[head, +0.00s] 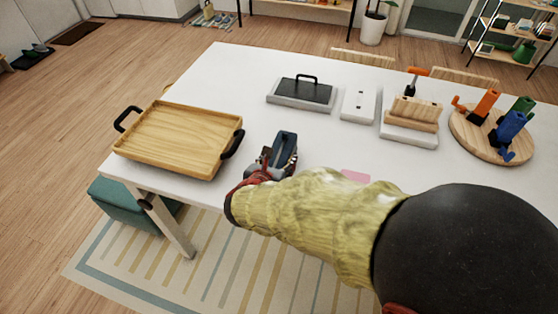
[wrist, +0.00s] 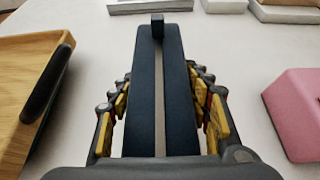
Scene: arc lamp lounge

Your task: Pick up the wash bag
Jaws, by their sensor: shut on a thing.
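The wash bag (wrist: 176,95) is dark navy with a pale zip line along its top and a small dark tab at its far end. In the wrist view it stands between the fingers of my gripper (wrist: 162,110), which press on both its sides. In the head view the bag (head: 285,147) shows at the end of my arm, over the white table, just right of the wooden tray. My gripper (head: 266,165) is shut on it. I cannot tell whether the bag touches the table. Its lower part is hidden.
A wooden tray (head: 180,138) with black handles is close on the left. A pink block (wrist: 297,105) is on the right. Behind stand a grey box with a black handled lid (head: 303,92), a white block (head: 358,104), a wooden rack (head: 411,115) and a round board (head: 465,133) with coloured holders.

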